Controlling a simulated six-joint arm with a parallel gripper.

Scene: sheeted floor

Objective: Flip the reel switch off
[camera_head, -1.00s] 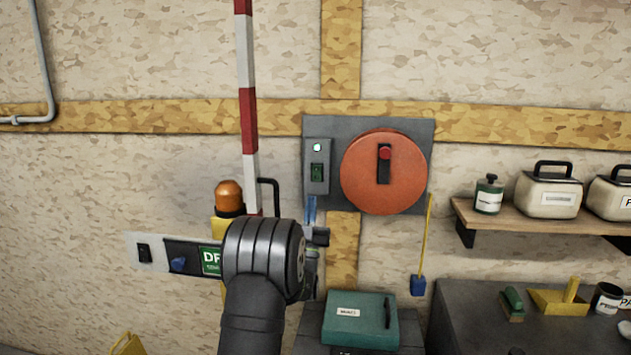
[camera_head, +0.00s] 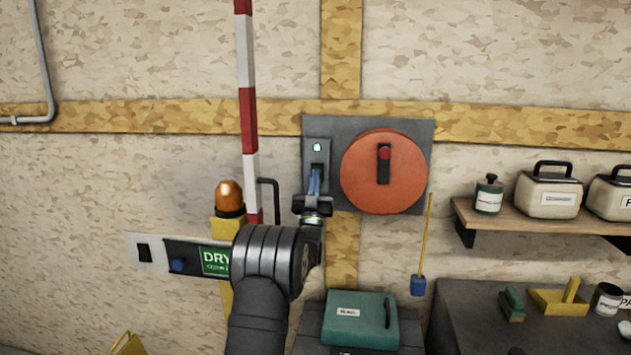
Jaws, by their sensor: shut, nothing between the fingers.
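The orange reel (camera_head: 363,185) is mounted on a grey wall plate (camera_head: 422,134). At the plate's left is a narrow switch box (camera_head: 316,155) with a lit pale-green lamp (camera_head: 317,147) at its top. My gripper (camera_head: 315,176) is shut, its blue fingers pointing up in front of the lower part of this box. They hide most of the green switch there. Whether the fingertips touch the switch cannot be told. The lamp is lit.
A red-and-white pole (camera_head: 247,100) and an amber beacon (camera_head: 229,196) stand left of my gripper. A black switch on a white panel (camera_head: 145,253) is further left. A green case (camera_head: 352,318) lies below. A shelf (camera_head: 540,222) with canisters is at right.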

